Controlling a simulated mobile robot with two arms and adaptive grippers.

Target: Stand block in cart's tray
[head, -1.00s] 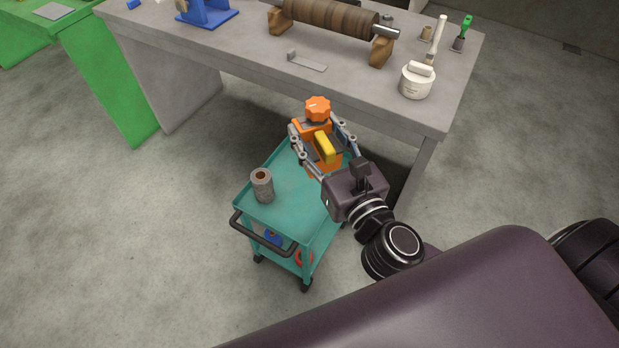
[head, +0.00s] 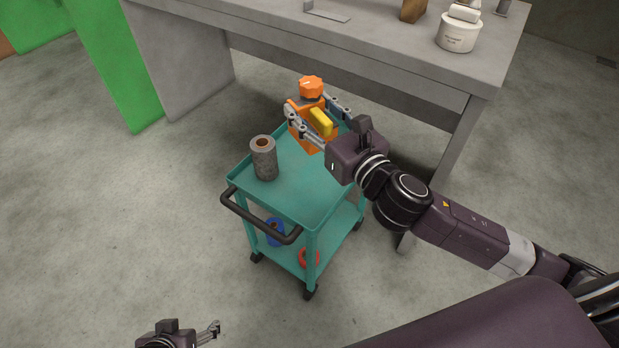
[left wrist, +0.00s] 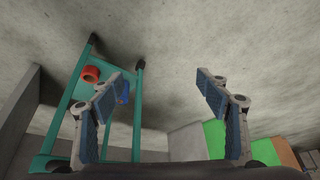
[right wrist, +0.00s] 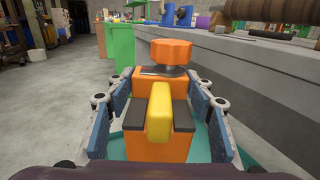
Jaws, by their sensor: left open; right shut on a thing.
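The orange block (head: 312,143) has a yellow middle piece, dark pads and an orange knob on top. In the right wrist view the block (right wrist: 148,148) is upright between the blue-padded fingers. My right gripper (head: 320,112) is shut on it at the far end of the teal cart's top tray (head: 305,192). I cannot tell whether the block's base touches the tray. My left gripper (head: 214,331) is open and empty, low in the head view, apart from the cart. Its spread fingers (left wrist: 215,90) show in the left wrist view.
A grey roll (head: 264,160) stands on the tray's left side. The black cart handle (head: 258,221) is at the near end. A blue item (head: 275,232) and a red ring (head: 309,258) lie on the lower shelf. The grey workbench (head: 380,45) stands close behind the cart.

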